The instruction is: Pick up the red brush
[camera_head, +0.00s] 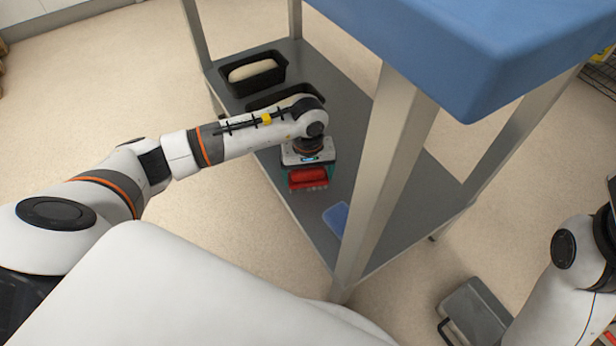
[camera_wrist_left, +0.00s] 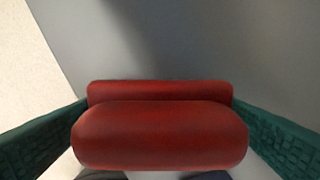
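The red brush (camera_head: 308,178) is at the middle of the grey lower shelf (camera_head: 345,105), with pale bristles below its red back. My left gripper (camera_head: 310,173) points down at it, one green finger at each end. In the left wrist view the red brush (camera_wrist_left: 160,135) fills the gap between the green fingers, which meet both its ends with no clear gap. My left gripper looks shut on it. Whether the bristles touch the shelf cannot be told. My right arm shows at the right edge; its gripper is out of view.
A black pan with pale dough (camera_head: 252,70) stands at the shelf's far left, with another dark pan partly behind my left arm. A blue flat item (camera_head: 337,218) lies near a metal leg (camera_head: 385,150). The blue upper top (camera_head: 470,50) overhangs the shelf. A grey bin (camera_head: 474,312) stands lower right.

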